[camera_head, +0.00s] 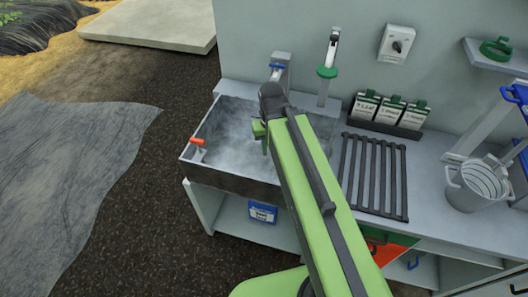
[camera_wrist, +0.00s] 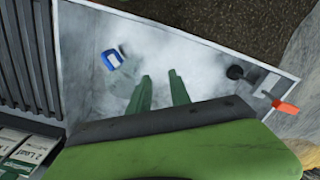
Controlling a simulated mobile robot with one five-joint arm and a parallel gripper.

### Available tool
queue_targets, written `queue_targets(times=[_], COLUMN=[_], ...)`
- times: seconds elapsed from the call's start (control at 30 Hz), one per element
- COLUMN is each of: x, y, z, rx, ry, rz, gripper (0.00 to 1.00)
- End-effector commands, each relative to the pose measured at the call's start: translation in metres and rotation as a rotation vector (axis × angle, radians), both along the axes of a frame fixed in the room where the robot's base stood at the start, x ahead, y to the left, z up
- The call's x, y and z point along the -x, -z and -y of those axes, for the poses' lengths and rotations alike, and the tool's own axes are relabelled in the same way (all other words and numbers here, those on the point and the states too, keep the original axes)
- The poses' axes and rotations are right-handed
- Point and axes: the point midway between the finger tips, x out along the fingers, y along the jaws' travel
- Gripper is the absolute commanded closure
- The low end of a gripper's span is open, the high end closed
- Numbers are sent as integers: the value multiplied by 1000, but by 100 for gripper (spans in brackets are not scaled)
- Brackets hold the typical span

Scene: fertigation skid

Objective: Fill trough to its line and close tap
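The grey trough (camera_head: 228,178) sits at the left end of the bench, with whitish haze inside. Its interior fills much of the wrist view (camera_wrist: 75,45). I cannot make out the water level or a fill line. The tap with a blue handle (camera_head: 277,67) stands at the trough's back edge.
An orange lever (camera_head: 197,142) is at the trough's left corner. A post with a green collar (camera_head: 327,72) stands behind. A slatted black rack (camera_head: 374,175), labelled packets (camera_head: 391,112) and a metal bucket (camera_head: 478,187) are to the right. A dark knob (camera_wrist: 235,72) is inside the trough.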

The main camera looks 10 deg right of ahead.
Motion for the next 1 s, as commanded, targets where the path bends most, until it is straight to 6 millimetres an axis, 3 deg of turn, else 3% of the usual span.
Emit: queue_targets(times=[0.1, 0.27, 0.37, 0.5, 0.67, 0.8, 0.9, 1.0], x=[0, -1, -9, -45, -93, -135, -169, -192], y=[0, 0, 0, -8, -49, -97, -142, -179], z=[0, -1, 8, 35, 57, 64, 61, 52], rx=[0, 1, 36, 128, 193, 195, 171, 160], ry=[0, 144, 438, 963, 1468, 1789, 1944, 1976], rz=[0, 3, 25, 119, 301, 490, 632, 720], gripper=[79, 100, 100, 100, 100, 100, 100, 100])
